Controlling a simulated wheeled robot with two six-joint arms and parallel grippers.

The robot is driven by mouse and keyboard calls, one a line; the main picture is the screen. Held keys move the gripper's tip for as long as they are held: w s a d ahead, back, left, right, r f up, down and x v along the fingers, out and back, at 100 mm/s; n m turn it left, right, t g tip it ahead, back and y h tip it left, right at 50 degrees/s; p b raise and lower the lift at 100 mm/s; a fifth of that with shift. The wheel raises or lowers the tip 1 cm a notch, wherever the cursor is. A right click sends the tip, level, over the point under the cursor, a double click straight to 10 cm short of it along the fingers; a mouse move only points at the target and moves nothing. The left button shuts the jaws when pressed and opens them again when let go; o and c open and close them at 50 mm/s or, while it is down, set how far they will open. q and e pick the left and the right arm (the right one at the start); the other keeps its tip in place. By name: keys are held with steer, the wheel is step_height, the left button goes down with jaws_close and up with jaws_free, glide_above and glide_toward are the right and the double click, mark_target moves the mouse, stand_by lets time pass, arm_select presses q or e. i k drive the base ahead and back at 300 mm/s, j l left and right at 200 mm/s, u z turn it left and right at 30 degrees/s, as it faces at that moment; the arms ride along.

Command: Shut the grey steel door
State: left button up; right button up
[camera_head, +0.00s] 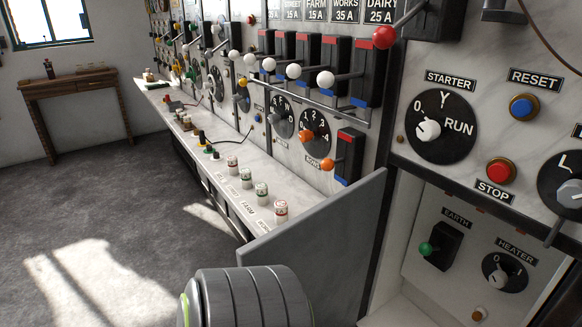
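The grey steel door (325,232) stands open at the lower middle of the head view. It swings out from the left side of a white recess in the marble panel. The open recess shows a green-knobbed EARTH switch (438,245) and a HEATER dial (504,272). A ribbed grey link of one of my arms (250,297) shows at the bottom, in front of the door's lower left part. I cannot tell whether it touches the door. Neither gripper's fingers show. The door's lower part is cut off by the frame edge.
Above the recess are a STARTER dial (429,130), a blue RESET button (523,107) and a red STOP button (501,171). A ledge with several labelled fuses (281,210) runs left of the door. Ball-ended levers jut out above it. The floor at left is clear.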

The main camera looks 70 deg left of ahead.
mark_target(329, 246)
steer(key=k+j, duration=0.1)
steer(key=j, duration=0.4)
steer(key=k+j, duration=0.1)
steer(key=j, duration=0.35)
steer(key=k+j, duration=0.1)
steer(key=j, duration=0.4)
steer(key=k+j+u, duration=0.1)
steer(key=j, duration=0.35)
steer(key=k+j, duration=0.1)
steer(key=j, duration=0.4)
